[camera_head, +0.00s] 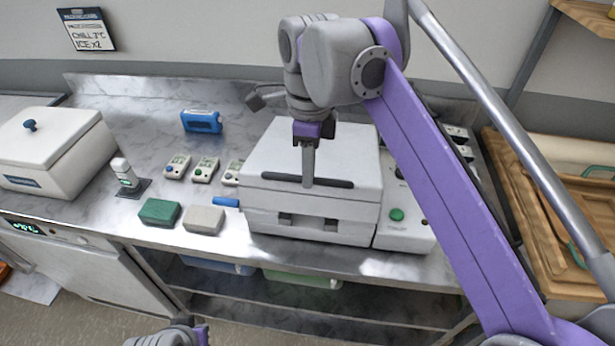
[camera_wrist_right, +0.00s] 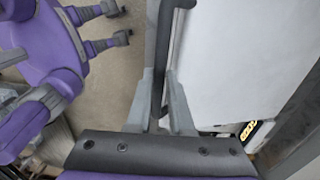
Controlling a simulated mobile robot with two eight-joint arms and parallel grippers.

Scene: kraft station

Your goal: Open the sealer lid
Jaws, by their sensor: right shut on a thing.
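The sealer (camera_head: 277,224) is a white box on the steel counter with a dark bar handle (camera_head: 255,176) along the front of its lid (camera_head: 340,150). The lid looks down on the body. My right gripper (camera_head: 308,184) points down at the middle of the handle. In the right wrist view its fingers (camera_wrist_right: 160,115) are shut on the dark handle (camera_wrist_right: 160,60), with the white lid (camera_wrist_right: 245,60) beside it. My left gripper (camera_wrist_right: 124,24) shows in the right wrist view, fingers apart and empty, over the floor. The head view shows only part of the left arm at the bottom edge.
A green button (camera_head: 397,214) sits on the panel right of the sealer. Green (camera_head: 159,212) and grey (camera_head: 204,220) blocks, small devices and a blue pack (camera_head: 201,121) lie to the left. A white lidded box (camera_head: 70,150) stands far left, wooden trays (camera_head: 540,205) at right.

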